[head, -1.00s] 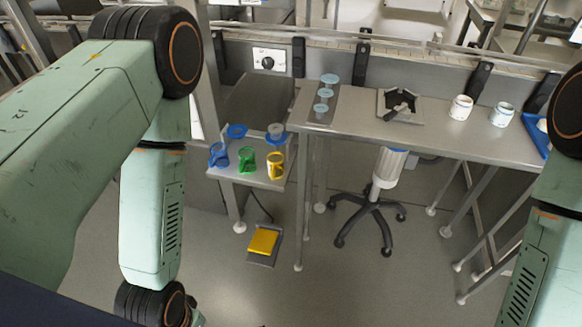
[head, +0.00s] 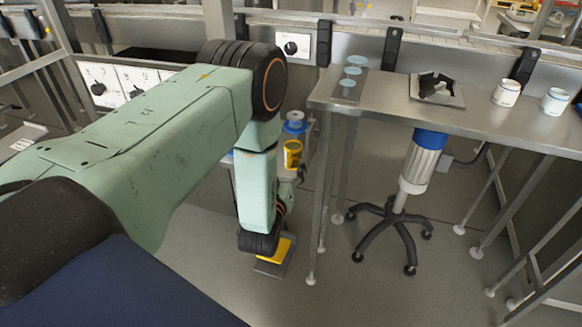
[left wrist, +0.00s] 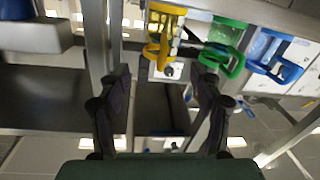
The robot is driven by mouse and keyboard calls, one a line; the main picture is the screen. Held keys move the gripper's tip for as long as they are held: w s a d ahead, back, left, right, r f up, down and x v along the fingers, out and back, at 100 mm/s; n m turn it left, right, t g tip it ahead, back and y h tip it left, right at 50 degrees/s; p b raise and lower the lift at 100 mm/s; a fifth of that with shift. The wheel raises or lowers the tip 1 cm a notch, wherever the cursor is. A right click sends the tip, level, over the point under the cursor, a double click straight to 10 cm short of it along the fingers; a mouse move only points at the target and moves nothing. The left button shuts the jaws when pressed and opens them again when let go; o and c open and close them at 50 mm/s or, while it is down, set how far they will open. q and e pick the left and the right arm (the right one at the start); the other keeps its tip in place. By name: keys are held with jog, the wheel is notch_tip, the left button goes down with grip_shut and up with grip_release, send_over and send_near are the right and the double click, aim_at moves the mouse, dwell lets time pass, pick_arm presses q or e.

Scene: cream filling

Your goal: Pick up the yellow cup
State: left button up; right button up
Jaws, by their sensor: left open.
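The yellow cup (head: 292,154) stands on a small side shelf, partly screened by my left arm in the head view. In the left wrist view the yellow cup (left wrist: 166,28) is at the top, its handle loop hanging toward the middle. My left gripper (left wrist: 160,82) is open and empty, its two dark fingers spread below the cup, with the cup's handle between and just beyond the tips. In the head view the gripper is small and mostly hidden behind my arm. My right gripper is out of view.
A green cup (left wrist: 222,45) and a blue cup (left wrist: 275,60) stand beside the yellow one. A blue item (head: 295,126) with a grey top sits behind it.

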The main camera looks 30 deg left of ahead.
aim_at(291, 152)
pick_arm(q)
jog(key=x, duration=0.2)
jog(key=shift+w+r+b, duration=0.2)
jog(key=shift+w+b, duration=0.1)
jog(key=b+x, duration=0.2)
jog(key=x, duration=0.2)
jog(key=shift+w+a+f, duration=0.15)
jog(key=shift+a+f, duration=0.05)
jog(key=shift+w+a+r, duration=0.1)
jog(key=shift+w, duration=0.45)
jog(key=shift+c, duration=0.3)
jog(key=c, duration=0.8)
